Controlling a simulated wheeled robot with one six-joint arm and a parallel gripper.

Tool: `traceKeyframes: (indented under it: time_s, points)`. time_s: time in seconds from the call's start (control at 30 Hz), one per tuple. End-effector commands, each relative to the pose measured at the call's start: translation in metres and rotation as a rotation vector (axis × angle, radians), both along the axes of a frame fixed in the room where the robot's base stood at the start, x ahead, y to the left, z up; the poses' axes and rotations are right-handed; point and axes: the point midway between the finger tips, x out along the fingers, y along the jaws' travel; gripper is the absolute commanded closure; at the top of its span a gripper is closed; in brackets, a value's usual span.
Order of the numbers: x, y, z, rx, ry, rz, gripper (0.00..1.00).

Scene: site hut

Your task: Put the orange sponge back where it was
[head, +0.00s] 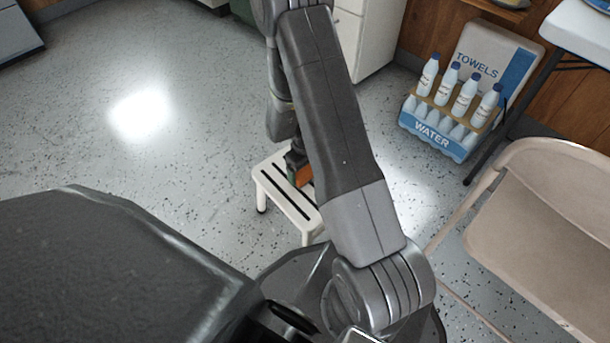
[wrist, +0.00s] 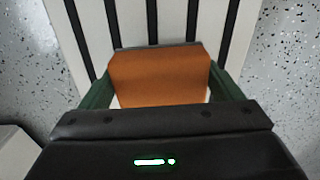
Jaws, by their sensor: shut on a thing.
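The orange sponge (wrist: 160,76) is between the two green fingers of my gripper (wrist: 160,85) in the wrist view, and the fingers are shut on it. A white slatted step stool (wrist: 95,22) lies right below or behind the sponge; I cannot tell whether the sponge touches it. In the head view, a small part of the sponge (head: 303,176) shows over the stool (head: 277,197), beside my gripper (head: 297,168). My arm hides the rest of the sponge and part of the stool.
A beige folding chair (head: 545,215) stands at the right. A water crate with bottles (head: 440,140) and a towels box (head: 490,60) stand by the wall. A white cabinet (head: 365,35) is behind my arm. The speckled floor (head: 140,150) at the left is clear.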

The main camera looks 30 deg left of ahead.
Motion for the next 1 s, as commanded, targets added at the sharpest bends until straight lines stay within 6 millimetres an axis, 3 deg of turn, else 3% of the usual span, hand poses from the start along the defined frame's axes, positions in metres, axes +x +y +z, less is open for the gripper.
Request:
traceKeyframes:
  time_s: [0.03, 0.1, 0.47, 0.5, 0.57, 0.87, 1.0]
  points:
    - [0.000, -0.001, -0.013, -0.003, 0.002, 0.000, 0.36]
    - [0.000, 0.000, -0.020, -0.002, 0.002, 0.000, 0.36]
    - [0.000, 0.000, -0.023, -0.001, 0.000, 0.000, 0.36]
    - [0.000, 0.000, -0.024, -0.001, 0.000, 0.000, 0.12]
    - [0.000, 0.000, -0.022, -0.001, 0.000, 0.000, 0.01]
    - [0.000, 0.000, -0.019, -0.001, 0.000, 0.000, 0.00]
    - [0.000, 0.000, 0.001, 0.001, 0.000, 0.000, 0.00]
